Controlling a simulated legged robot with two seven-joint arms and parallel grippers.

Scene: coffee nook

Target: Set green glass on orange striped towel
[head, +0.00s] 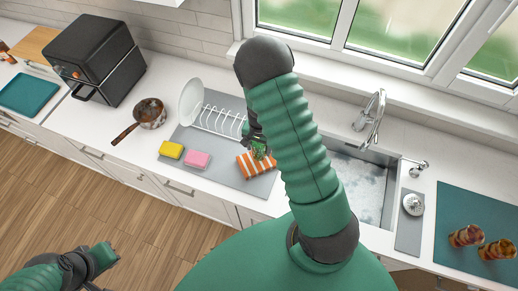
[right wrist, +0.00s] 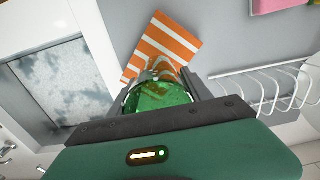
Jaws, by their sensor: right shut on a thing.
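The orange striped towel (head: 257,164) lies on the grey mat by the dish rack, and it also shows in the right wrist view (right wrist: 160,43). My right gripper (right wrist: 160,84) is shut on the green glass (right wrist: 160,97), which sits between its fingers. In the head view the green glass (head: 259,151) is small and partly hidden, at the towel's upper edge. I cannot tell whether the glass touches the towel. My left gripper (head: 104,262) is at the lower left, over the floor, far from the towel; its opening is not clear.
The white dish rack (head: 222,121) with a plate stands behind the towel. A pink sponge (head: 197,159) and a yellow sponge (head: 171,150) lie left of it on the grey mat (head: 215,174). The sink (head: 362,182) is to the right. A pan (head: 150,113) sits further left.

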